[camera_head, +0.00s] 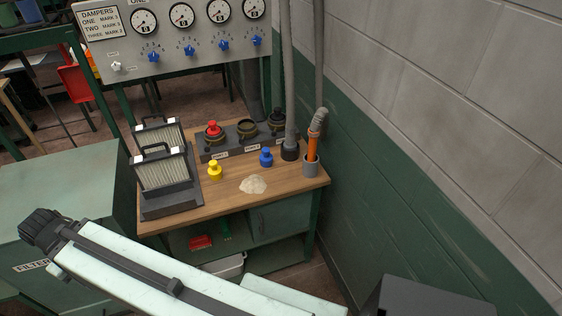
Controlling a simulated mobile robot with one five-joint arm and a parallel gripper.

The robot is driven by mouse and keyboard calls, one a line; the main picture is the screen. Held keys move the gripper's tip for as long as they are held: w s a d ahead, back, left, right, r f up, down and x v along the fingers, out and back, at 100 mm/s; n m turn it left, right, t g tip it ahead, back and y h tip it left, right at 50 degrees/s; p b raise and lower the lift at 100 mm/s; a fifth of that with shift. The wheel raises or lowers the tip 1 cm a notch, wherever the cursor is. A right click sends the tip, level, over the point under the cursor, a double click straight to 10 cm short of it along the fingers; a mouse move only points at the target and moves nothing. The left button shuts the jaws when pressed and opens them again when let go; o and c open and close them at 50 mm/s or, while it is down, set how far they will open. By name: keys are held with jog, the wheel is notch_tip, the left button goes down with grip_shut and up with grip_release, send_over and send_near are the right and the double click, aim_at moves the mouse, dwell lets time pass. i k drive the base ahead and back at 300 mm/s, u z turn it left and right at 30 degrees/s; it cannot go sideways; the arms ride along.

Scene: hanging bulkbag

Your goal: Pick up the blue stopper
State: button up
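The blue stopper (266,158) stands upright on the wooden bench top (200,212), in front of a dark block with a row of ports (222,152). Nothing touches it and it is in plain view. A yellow stopper (215,171) stands to its left. A red stopper (212,130) sits in the left port of the block. The middle port (246,129) looks open, and a dark stopper or cap shows at the right port (277,118). My pale arm crosses the bottom left of the view, well short of the stopper.
A beige powder heap (253,185) lies in front of the blue stopper. A grey hose (290,80) stands close to its right, with an orange tool in a grey holder (310,165) beyond. Filter frames (161,170) stand at left. A gauge panel (180,45) overhangs behind; a wall (400,190) bounds the right.

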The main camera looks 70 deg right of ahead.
aim_at(266, 159)
jog(key=z, duration=0.05)
jog(key=i, duration=1)
jog(key=z, duration=0.05)
